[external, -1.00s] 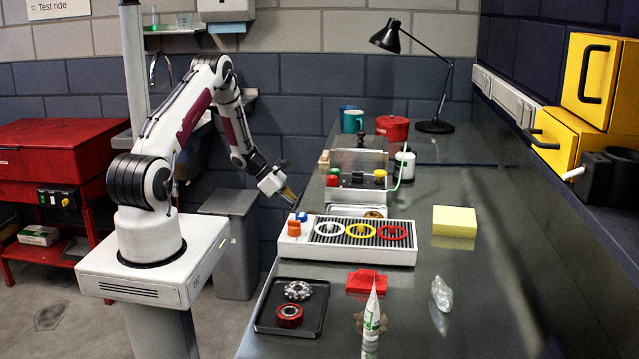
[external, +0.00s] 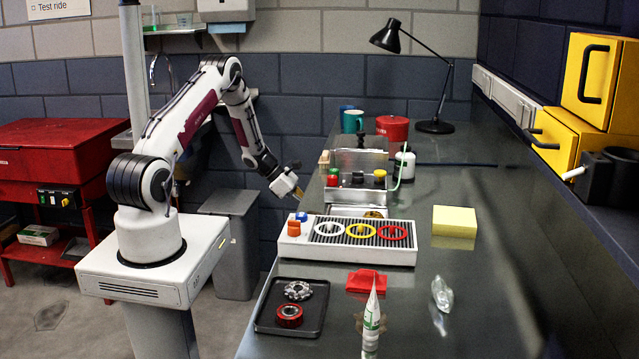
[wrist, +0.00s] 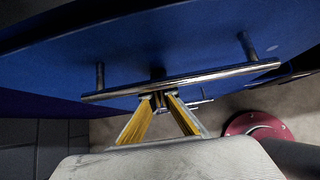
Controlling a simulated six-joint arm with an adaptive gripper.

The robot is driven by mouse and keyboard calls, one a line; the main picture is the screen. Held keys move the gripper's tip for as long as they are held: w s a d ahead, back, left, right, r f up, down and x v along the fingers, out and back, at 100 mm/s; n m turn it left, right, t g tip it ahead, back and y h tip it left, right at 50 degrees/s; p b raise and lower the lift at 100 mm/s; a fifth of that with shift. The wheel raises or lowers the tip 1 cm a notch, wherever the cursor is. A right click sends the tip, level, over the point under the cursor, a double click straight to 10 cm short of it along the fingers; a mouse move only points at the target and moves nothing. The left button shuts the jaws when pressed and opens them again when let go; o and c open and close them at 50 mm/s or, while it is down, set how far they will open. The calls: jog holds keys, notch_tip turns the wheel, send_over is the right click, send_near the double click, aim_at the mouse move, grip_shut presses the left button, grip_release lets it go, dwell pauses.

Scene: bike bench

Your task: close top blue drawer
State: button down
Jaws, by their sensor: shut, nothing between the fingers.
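A blue drawer front (wrist: 150,50) fills the upper part of the wrist view, with a metal bar handle (wrist: 205,78) on two posts. My gripper (wrist: 160,99) is shut and empty, its yellow-sided fingers meeting close to the bar near its middle. I cannot tell whether the tips touch the bar or the drawer front. In the external view my gripper (external: 299,192) is low at the bench's left edge. The blue drawer does not show in that view, and how far it is open cannot be seen.
The grey bench top (external: 470,290) carries a white tray (external: 345,255) with coloured rings, a black tray (external: 275,322) and a yellow block (external: 454,221). Yellow drawers (external: 575,130) stand at the right wall. A round red object (wrist: 258,125) shows low at right in the wrist view.

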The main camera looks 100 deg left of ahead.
jog(key=s+f+v, duration=0.2)
jog(key=v, duration=1.1)
jog(key=shift+f, duration=0.1)
dwell(0.6)
jog(key=s+d+m+g+h, duration=0.2)
jog(key=d+m, duration=0.4)
jog(key=d, duration=0.2)
jog(key=w+d+r+m+g, duration=0.3)
jog(key=d+r+m, duration=0.4)
jog(key=d, duration=0.3)
jog(key=w+d+r+m+g, duration=0.2)
jog(key=w+d+r+m, duration=0.1)
jog(key=d+r+m, duration=0.5)
jog(key=d+r+m+t, duration=0.1)
jog(key=d+r+m, duration=0.3)
jog(key=d, duration=0.4)
jog(key=d+r+m+t+y, duration=0.1)
jog(key=d+r+m, duration=0.4)
jog(key=d, duration=0.4)
jog(key=d+r+m+t+y, duration=0.1)
jog(key=d+r+m, duration=0.3)
jog(key=d+m, duration=0.2)
jog(key=shift+s+d+r+t, duration=0.25)
jog(key=shift+s+d, duration=0.2)
jog(key=shift+d, duration=0.75)
